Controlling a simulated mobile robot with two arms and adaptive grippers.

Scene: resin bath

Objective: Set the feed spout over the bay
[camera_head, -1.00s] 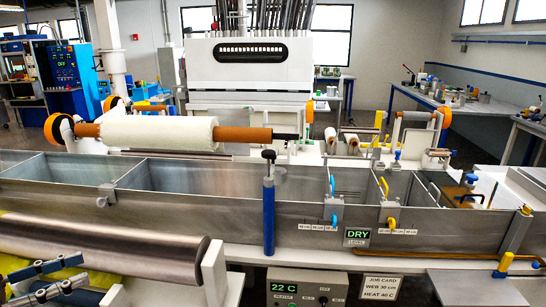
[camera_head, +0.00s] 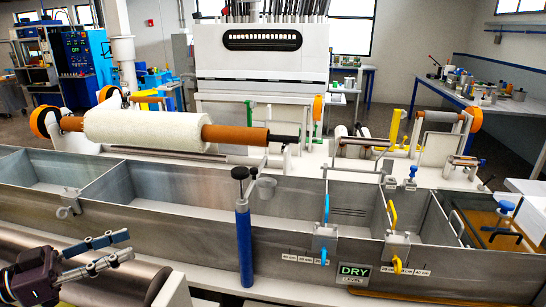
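The feed spout appears to be the blue post (camera_head: 243,245) with a black knob (camera_head: 240,173) and a small grey cup-like end (camera_head: 266,187) on its right side. It stands upright at the front wall of the long grey metal trough (camera_head: 180,222). The grey end sits over the long middle bay (camera_head: 200,190). A gate with a blue handle (camera_head: 326,208) and one with a yellow handle (camera_head: 392,214) divide the bays further right. My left gripper (camera_head: 130,246) is at lower left, fingers apart and empty, well left of the post. My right gripper is out of view.
A white roll (camera_head: 145,130) on an orange-brown core lies above the trough's back side. A dark metal roller (camera_head: 100,275) lies in front, below my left gripper. A green DRY display (camera_head: 354,272) is on the front wall. An amber-coloured section (camera_head: 490,228) is at right.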

